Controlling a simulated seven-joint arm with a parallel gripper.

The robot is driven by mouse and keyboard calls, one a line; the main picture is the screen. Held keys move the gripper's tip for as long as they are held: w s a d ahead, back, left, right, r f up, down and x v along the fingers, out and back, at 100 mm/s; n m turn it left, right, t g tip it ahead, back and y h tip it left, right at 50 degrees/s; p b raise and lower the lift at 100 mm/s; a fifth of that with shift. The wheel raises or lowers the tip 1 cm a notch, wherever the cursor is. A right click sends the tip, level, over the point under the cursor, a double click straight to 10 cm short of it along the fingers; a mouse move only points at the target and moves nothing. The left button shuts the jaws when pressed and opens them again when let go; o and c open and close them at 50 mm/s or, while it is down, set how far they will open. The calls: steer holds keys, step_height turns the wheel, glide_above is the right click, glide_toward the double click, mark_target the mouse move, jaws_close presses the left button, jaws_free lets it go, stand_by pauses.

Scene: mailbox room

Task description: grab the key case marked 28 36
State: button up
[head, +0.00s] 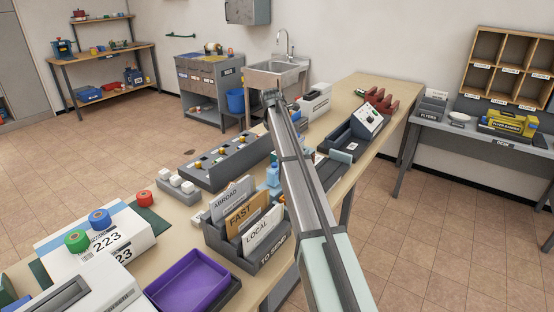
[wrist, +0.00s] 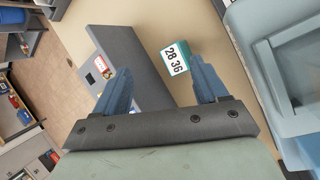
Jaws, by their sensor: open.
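The key case marked 28 36 (wrist: 175,58) is a small teal block with a white label and black digits. My gripper (wrist: 163,70) is open and empty, with one blue-grey finger on each side of the line to the case. The case appears just beyond the fingertips, nearer the right finger, and apart from both. In the head view I cannot make out the case or the gripper; my arm covers part of the table.
A blue-grey bin (wrist: 295,60) is close on the right. In the head view, a letter sorter (head: 280,258) and a purple tray (head: 190,280) occupy the near table.

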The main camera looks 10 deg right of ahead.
mark_target(274, 154)
steer(key=s+a+n+g+h, duration=0.1)
steer(key=s+a+n+g, duration=0.1)
steer(key=a+n, duration=0.2)
steer(key=x, duration=0.8)
steer(key=shift+w+d+f, duration=0.15)
steer(key=shift+d+f, duration=0.05)
steer(key=shift+w+d+x, duration=0.1)
steer(key=shift+w+x, duration=0.05)
steer(key=shift+x, duration=1.15)
steer(key=shift+w+d+x, duration=0.1)
steer(key=shift+d+x, duration=0.05)
steer(key=shift+x, duration=1.15)
steer(key=shift+r, duration=0.1)
steer(key=shift+c, duration=0.3)
steer(key=c, duration=1)
steer(key=shift+r, duration=0.1)
steer(key=shift+c, duration=0.2)
